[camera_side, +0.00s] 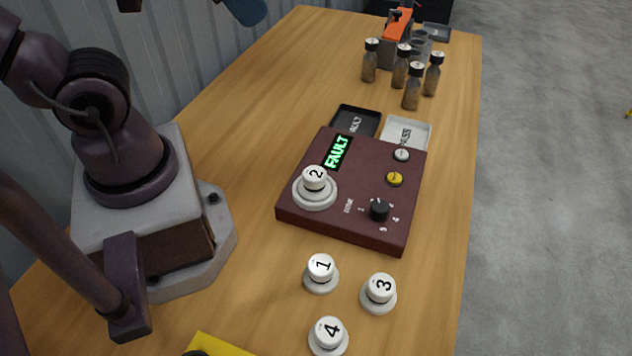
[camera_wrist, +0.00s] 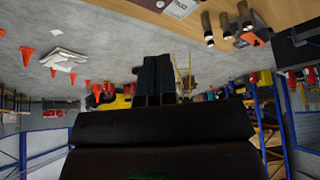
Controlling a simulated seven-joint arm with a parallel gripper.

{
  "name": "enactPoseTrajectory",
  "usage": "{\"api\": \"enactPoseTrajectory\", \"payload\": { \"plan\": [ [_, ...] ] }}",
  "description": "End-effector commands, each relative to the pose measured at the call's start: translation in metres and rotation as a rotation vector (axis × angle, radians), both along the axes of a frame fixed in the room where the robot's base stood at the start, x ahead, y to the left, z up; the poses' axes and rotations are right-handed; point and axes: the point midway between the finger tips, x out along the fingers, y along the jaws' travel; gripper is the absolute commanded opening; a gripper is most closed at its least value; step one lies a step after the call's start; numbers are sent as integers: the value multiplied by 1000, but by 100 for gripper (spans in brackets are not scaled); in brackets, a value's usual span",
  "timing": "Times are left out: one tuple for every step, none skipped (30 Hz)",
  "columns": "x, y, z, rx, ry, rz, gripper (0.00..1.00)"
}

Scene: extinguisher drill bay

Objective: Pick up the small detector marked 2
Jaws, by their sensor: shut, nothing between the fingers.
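The small white detector marked 2 (camera_side: 315,178) sits upright on the round pale socket (camera_side: 313,199) of the dark red tester box (camera_side: 350,225). The box's display (camera_side: 338,151) shows FAULT in green. My gripper (camera_wrist: 157,62) shows in the wrist view with its two dark fingers together and nothing between them. It is away from detector 2, which is not in the wrist view. The gripper fingers cannot be made out in the side view.
Detectors 1 (camera_side: 321,270), 3 (camera_side: 379,290) and 4 (camera_side: 328,334) stand in front of the box. Behind it are a black tray (camera_side: 371,120) and a white tray (camera_side: 419,129), both empty. Several capped bottles (camera_side: 413,90) stand farther back. The box carries buttons and a knob (camera_side: 379,209).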

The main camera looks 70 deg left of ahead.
Motion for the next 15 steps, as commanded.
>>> {"api": "enactPoseTrajectory", "payload": {
  "plan": [
    [0, 0, 0, 0, 0, 0, 0],
    [0, 0, 0, 0, 0, 0, 0],
    [0, 0, 0, 0, 0, 0, 0],
    [0, 0, 0, 0, 0, 0, 7],
    [0, 0, 0, 0, 0, 0, 14],
    [0, 0, 0, 0, 0, 0, 23],
    [0, 0, 0, 0, 0, 0, 30],
    [0, 0, 0, 0, 0, 0, 37],
    [0, 0, 0, 0, 0, 0, 46],
    [0, 0, 0, 0, 0, 0, 53],
    [0, 0, 0, 0, 0, 0, 60],
    [0, 0, 0, 0, 0, 0, 69],
    [0, 0, 0, 0, 0, 0, 74],
    [0, 0, 0, 0, 0, 0, 74],
    [0, 0, 0, 0, 0, 0, 74]
  ]
}}
